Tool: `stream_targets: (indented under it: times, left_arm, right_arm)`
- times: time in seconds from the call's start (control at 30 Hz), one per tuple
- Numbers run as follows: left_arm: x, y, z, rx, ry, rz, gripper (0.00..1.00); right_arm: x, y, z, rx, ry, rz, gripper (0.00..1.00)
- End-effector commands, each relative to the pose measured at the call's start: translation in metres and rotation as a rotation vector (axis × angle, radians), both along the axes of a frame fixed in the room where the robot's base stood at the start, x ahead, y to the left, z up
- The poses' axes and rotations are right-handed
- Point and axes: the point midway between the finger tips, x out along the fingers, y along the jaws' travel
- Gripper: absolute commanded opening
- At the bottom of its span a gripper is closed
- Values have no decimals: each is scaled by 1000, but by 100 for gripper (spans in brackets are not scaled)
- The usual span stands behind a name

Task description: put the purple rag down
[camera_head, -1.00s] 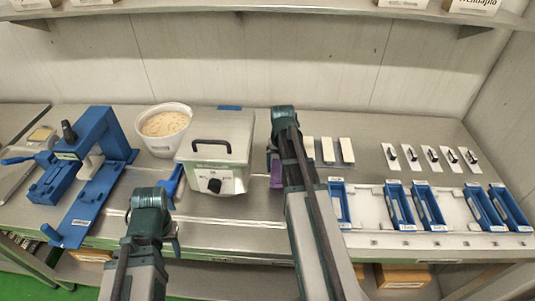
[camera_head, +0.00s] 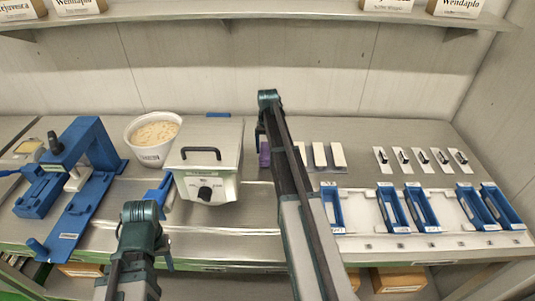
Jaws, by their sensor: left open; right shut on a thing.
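The purple rag (camera_head: 264,152) shows as a small purple patch under the tip of my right arm, just right of the kettle; the arm hides most of it. My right gripper (camera_head: 263,136) is shut on the rag, low over the steel counter. I cannot tell whether the rag touches the counter. My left gripper (camera_head: 148,222) is open and empty at the front, below and left of the kettle. The kettle (camera_head: 209,160) is a steel box with a black lid handle, a black knob and a blue part at its left side.
A white tub (camera_head: 152,139) of pale grains stands left of the kettle. A blue press (camera_head: 80,180) is further left. White blocks (camera_head: 319,156), blue trays (camera_head: 392,208) and small black-handled plates (camera_head: 421,160) lie to the right. A shelf (camera_head: 220,24) runs above.

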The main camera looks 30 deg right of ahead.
Motion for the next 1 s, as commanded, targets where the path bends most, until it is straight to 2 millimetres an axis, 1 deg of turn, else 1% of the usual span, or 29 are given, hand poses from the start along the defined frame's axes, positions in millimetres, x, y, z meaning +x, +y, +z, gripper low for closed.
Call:
stream_targets:
  times: [0.07,0.2,0.3,0.4,0.47,0.77,0.9,0.93,1.0]
  left_arm:
    - [0,0,0,0,0,0,50]
    - [0,0,-2,0,0,0,50]
    - [0,0,-20,0,0,0,50]
    - [0,0,-33,0,0,0,50]
    - [0,0,-38,0,0,0,50]
    - [0,0,-36,0,0,0,50]
    - [0,0,-41,0,0,0,50]
    - [0,0,-40,0,0,0,50]
    - [0,0,-39,0,0,0,50]
  right_arm:
    - [1,0,0,0,0,0,37]
    - [15,-7,-2,0,0,0,37]
    - [11,-5,-20,0,0,0,37]
    - [11,-5,-33,0,0,0,37]
    - [11,-5,-38,0,0,0,37]
    - [11,-5,-36,0,0,0,37]
    - [11,-5,-41,0,0,0,37]
    - [11,-5,-40,0,0,0,85]
    - [11,-5,-39,0,0,0,98]
